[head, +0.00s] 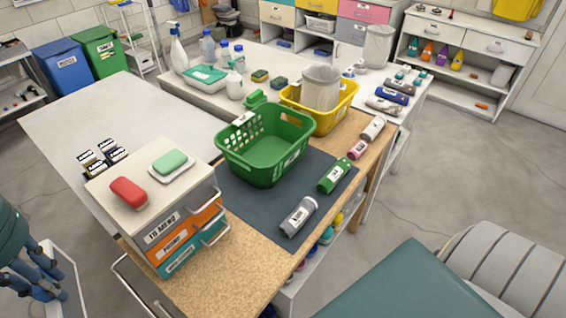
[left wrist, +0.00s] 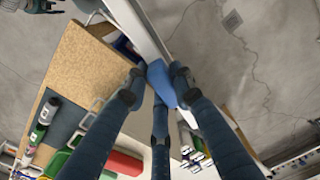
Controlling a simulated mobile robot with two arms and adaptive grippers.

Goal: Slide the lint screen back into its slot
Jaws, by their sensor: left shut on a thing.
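My left gripper (head: 38,270) is at the lower left of the head view, left of the small drawer unit. In the left wrist view its dark fingers (left wrist: 158,88) close on a smooth blue thing (left wrist: 162,82), partly hidden by them. I cannot tell if this is the lint screen. A white strip (left wrist: 150,35) passes close by the held thing; whether they touch is unclear. I cannot make out a slot. A dark gripper-like part, perhaps my right gripper (left wrist: 42,5), is cut off at the top left of the wrist view.
A drawer unit (head: 168,240) with a red block (head: 128,192) and a green block on top stands on the wooden table (head: 225,275). The white table (head: 110,115) is mostly clear.

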